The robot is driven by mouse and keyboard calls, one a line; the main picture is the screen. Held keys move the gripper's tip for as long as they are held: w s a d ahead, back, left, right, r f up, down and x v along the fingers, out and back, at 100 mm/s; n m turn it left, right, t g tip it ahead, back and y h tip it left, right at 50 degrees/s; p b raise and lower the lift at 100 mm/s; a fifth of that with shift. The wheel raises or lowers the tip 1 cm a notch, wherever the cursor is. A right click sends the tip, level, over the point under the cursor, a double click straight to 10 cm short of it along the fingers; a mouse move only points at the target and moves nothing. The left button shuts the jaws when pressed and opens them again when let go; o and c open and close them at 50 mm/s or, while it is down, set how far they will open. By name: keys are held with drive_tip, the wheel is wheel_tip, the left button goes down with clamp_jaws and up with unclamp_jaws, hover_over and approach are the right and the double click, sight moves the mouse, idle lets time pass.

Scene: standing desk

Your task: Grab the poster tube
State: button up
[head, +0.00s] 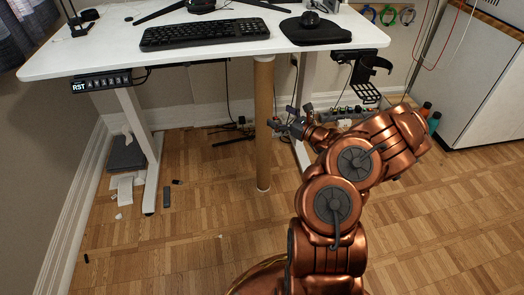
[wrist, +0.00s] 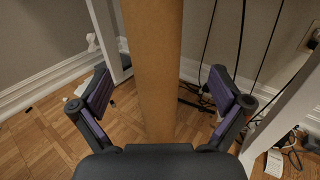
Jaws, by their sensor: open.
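The poster tube (head: 264,120) is a tall brown cardboard cylinder. It stands upright on the wood floor, in front of the desk's underside, with its top near the tabletop's front edge. My gripper (head: 283,122) is at the tube's right side in the head view, around mid-height. In the wrist view the tube (wrist: 153,70) runs vertically between the two spread fingers of my gripper (wrist: 160,90). There is a visible gap on each side, and neither finger appears to touch it. The tube's lower end is hidden behind the gripper body in the wrist view.
The white desk (head: 100,50) holds a keyboard (head: 205,34) and a mouse on a dark pad (head: 316,30). Its legs (head: 137,140) stand on either side of the tube. Cables hang behind it. Paper scraps (head: 124,188) lie at left. A white cabinet (head: 480,75) stands at right.

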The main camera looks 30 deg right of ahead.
sight(271, 114)
drive_tip(key=b+x, duration=0.1)
drive_tip(key=x, duration=0.1)
drive_tip(key=b+x, duration=0.1)
drive_tip(key=x, duration=0.1)
drive_tip(key=b+x, duration=0.1)
drive_tip(key=x, duration=0.1)
drive_tip(key=shift+w+a+f, duration=0.15)
drive_tip(key=shift+a+f, duration=0.2)
drive_tip(key=shift+a, duration=0.15)
drive_tip(key=shift+w+r, duration=0.1)
drive_tip(key=shift+w, duration=0.2)
clamp_jaws()
drive_tip(key=shift+r, duration=0.15)
